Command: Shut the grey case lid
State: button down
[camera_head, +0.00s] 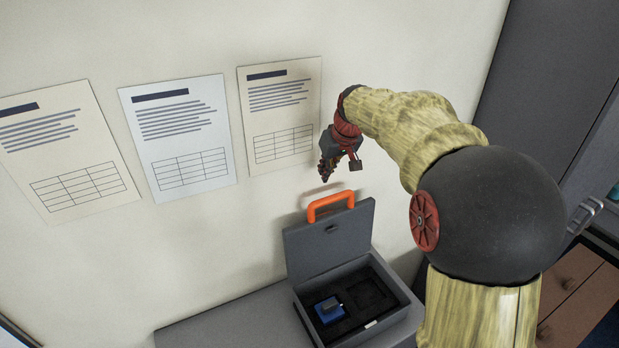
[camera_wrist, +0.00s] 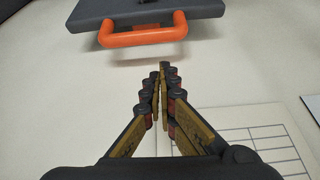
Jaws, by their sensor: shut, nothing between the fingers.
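The grey case (camera_head: 385,319) stands open on a grey surface against the wall. Its grey lid (camera_head: 327,242) is raised, with an orange handle (camera_head: 330,202) at its top edge. Inside the case, a small blue item (camera_head: 329,309) sits in dark foam beside an empty recess. My gripper (camera_head: 324,179) is shut and empty, above the handle and apart from it. In the wrist view the closed fingers (camera_wrist: 160,66) point toward the orange handle (camera_wrist: 143,32) and the lid edge (camera_wrist: 150,8), with a gap between.
Three printed sheets (camera_head: 180,135) hang on the pale wall behind, and one sheet also shows in the wrist view (camera_wrist: 250,140). A dark cabinet (camera_head: 545,90) stands at the right. The grey surface (camera_head: 225,325) left of the case is clear.

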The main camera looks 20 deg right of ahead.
jog(key=shift+n, duration=0.3)
jog(key=p+x, duration=0.2)
jog(key=x, duration=0.7)
jog(key=shift+f, duration=0.35)
jog(key=shift+f+b, duration=0.1)
jog(key=shift+b, duration=0.2)
